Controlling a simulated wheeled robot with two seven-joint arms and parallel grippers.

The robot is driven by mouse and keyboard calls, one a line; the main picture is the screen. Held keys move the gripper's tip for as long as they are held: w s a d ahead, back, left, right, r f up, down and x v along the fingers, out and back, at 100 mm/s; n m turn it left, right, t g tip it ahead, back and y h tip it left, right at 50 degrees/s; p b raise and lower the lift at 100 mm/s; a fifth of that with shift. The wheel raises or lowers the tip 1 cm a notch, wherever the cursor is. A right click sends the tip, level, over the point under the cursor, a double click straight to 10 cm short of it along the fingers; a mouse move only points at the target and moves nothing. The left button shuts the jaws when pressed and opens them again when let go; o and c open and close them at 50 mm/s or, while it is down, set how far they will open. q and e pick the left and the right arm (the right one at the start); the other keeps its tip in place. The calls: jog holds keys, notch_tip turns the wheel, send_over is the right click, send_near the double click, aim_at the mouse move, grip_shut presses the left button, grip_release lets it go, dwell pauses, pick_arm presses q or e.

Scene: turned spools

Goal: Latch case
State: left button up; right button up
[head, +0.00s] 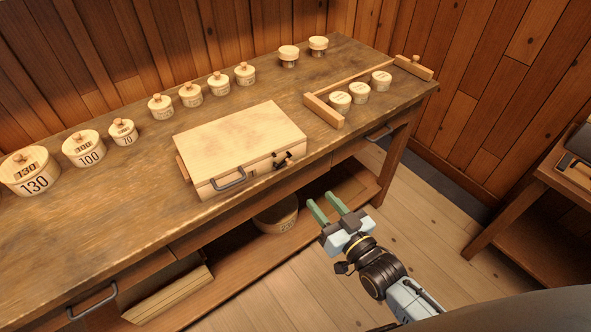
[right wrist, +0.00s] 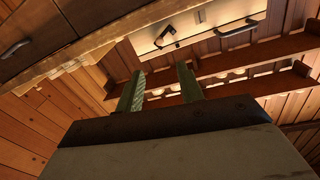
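The pale wooden case (head: 240,140) lies flat on the workbench with its lid down. On its front side are a grey handle (head: 229,181) and a small dark latch (head: 283,160); I cannot tell whether the latch is fastened. In the right wrist view the case (right wrist: 200,28) shows at the top, with the latch (right wrist: 165,36) and handle (right wrist: 237,28). My right gripper (head: 322,198) is in front of the bench, below and to the right of the latch, apart from the case. Its green fingers are spread and empty. My left gripper is not in view.
The workbench (head: 100,203) holds several numbered round wooden boxes along the back and left. A wooden rack (head: 324,111) with round pieces stands right of the case. A round tub (head: 277,214) sits on the lower shelf. The bench front near the case is clear.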

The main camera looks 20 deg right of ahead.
aim_at(291, 165)
jog(key=b+x, duration=0.1)
jog(key=x, duration=1.1)
jog(key=shift+w+a, duration=0.1)
jog(key=shift+w, duration=0.2)
grip_shut()
